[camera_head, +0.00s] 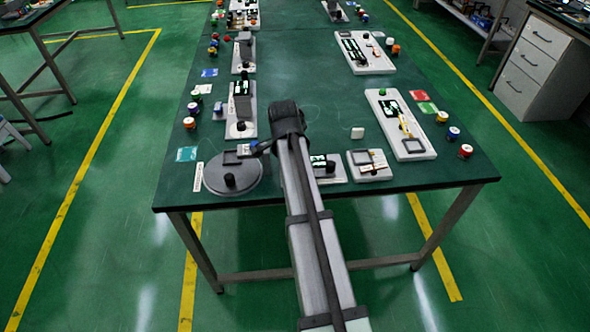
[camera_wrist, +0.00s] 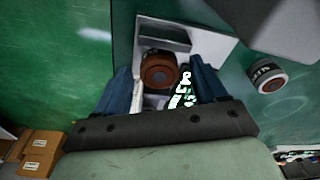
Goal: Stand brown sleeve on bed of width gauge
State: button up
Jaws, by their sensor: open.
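In the wrist view, the brown sleeve (camera_wrist: 158,70) shows its round end with a dark centre. It lies between my gripper's two blue fingers (camera_wrist: 163,85), which are open with a gap on each side of it. Behind it is a white device with a grey block (camera_wrist: 163,36) and a dark display with pale green digits (camera_wrist: 183,92), which looks like the width gauge (camera_wrist: 215,45). I cannot tell whether the sleeve touches the gauge's bed.
A round grey disc with a black knob (camera_head: 231,179) stands close to my gripper. White devices (camera_head: 402,126) line the green table's right side. A labelled red and white cylinder (camera_wrist: 267,76) stands right of the gauge. Brown boxes (camera_wrist: 40,150) show at lower left. The table's middle is largely clear.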

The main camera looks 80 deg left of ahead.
notch_tip(320, 180, up, 11)
jog(key=s, duration=0.1)
jog(key=shift+s+d, duration=0.25)
jog(key=shift+d, duration=0.1)
jog(key=shift+w+f, duration=0.1)
